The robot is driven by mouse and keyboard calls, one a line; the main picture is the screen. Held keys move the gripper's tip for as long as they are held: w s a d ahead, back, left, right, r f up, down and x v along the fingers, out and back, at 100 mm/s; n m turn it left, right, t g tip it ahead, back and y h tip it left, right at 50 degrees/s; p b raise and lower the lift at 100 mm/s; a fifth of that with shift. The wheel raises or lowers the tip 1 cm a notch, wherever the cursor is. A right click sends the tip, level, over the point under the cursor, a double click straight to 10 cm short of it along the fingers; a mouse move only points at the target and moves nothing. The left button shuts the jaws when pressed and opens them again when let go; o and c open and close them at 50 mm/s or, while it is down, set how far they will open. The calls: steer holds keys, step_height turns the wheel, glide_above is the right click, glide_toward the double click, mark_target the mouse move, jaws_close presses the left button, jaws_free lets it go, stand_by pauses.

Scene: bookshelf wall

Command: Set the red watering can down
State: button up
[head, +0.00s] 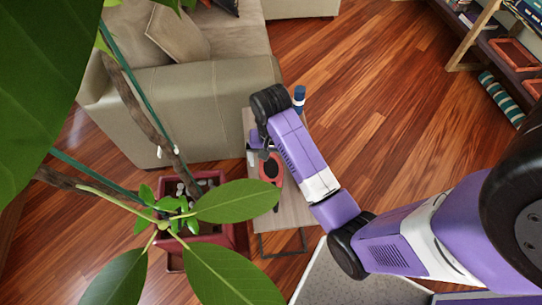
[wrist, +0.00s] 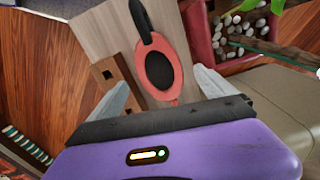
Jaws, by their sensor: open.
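The red watering can (head: 272,168) rests on a small light wooden side table (head: 290,212) beside the sofa arm. In the wrist view the red can (wrist: 146,62) shows from above, with a dark round opening and a black handle toward the top of the picture. My gripper (wrist: 162,80) is open, its two pale fingers spread to the left and right of the can with gaps to its sides. In the head view my gripper (head: 263,150) is over the table, partly hidden by my wrist.
A brown wooden block with dark holes (wrist: 114,78) is on the table near the left finger. A dark blue container (head: 299,96) stands at the table's far end. A potted plant (head: 228,236) crowds the left; a beige sofa (head: 215,100) is beside the table. Open floor (head: 385,90) lies right.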

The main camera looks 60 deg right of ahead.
steer(key=shift+r, duration=0.65)
steer(key=s+a+f+n+t, duration=0.1)
steer(key=s+a+f+n+t+h, duration=0.1)
steer(key=a+f, duration=0.1)
steer(key=s+a+f+n+t, duration=0.1)
steer(key=s+f, duration=0.1)
steer(key=shift+a+h, duration=0.35)
steer(key=shift+h, duration=0.05)
steer(key=s+a+r+n+t, duration=0.6)
steer(key=s+a+r+t, duration=0.1)
steer(key=s+a+r, duration=0.2)
steer(key=s+a+r+n+t+y, duration=0.1)
steer(key=s+a+r+t, duration=0.1)
steer(key=r, duration=0.5)
steer(key=s+a+r+n+t, duration=0.1)
steer(key=s+a+r+t, duration=0.1)
steer(key=r, duration=0.6)
steer(key=shift+s+a+n+t+y, duration=0.25)
steer(key=shift+s+n+t+y, duration=0.15)
steer(key=shift+s+t, duration=0.15)
